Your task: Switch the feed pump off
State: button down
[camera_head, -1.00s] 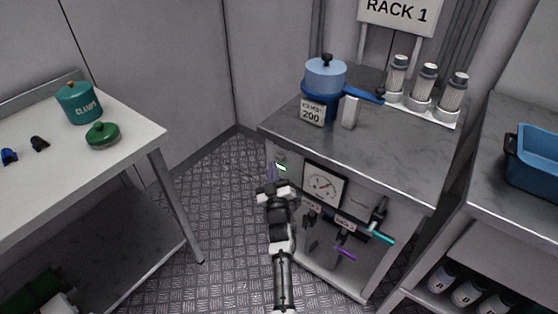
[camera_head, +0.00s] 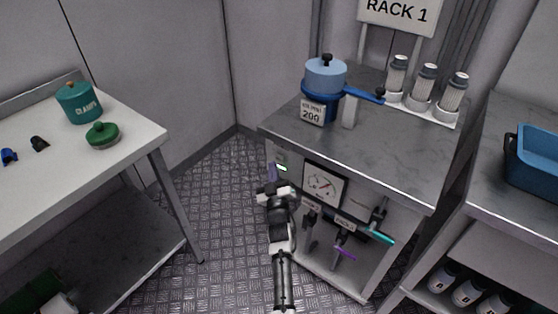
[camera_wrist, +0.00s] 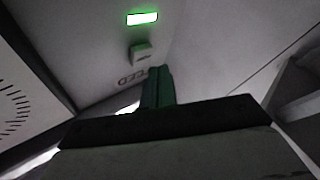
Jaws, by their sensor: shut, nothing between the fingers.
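My gripper (camera_head: 272,173) is at the left end of the cabinet front, close to the indicator. The switch itself is too small to make out in the head view.
A round gauge (camera_head: 324,184) and valve levers with teal (camera_head: 381,237) and purple (camera_head: 345,254) handles are right of my gripper. A white table (camera_head: 60,175) is at left.

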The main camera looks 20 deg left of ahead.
jog(key=shift+w, duration=0.1)
dwell(0.3)
jog(key=shift+w+d, duration=0.15)
jog(key=shift+w, duration=0.2)
jog(key=shift+w+d, duration=0.15)
jog(key=shift+w, duration=0.3)
dwell(0.6)
jog(key=shift+s, duration=0.1)
jog(key=shift+s+a, duration=0.3)
jog(key=shift+s, duration=0.5)
jog(key=shift+b, duration=0.3)
jog(key=s+b, duration=0.1)
jog(key=b, duration=0.1)
jog(key=s+a+b, duration=0.1)
jog(key=b, duration=0.1)
jog(key=s+b, duration=0.2)
jog(key=shift+s+a+f, duration=0.1)
jog(key=shift+a+f, duration=0.15)
jog(key=shift+a, duration=0.05)
jog(key=shift+s+b, duration=0.1)
jog(key=shift+b, duration=0.35)
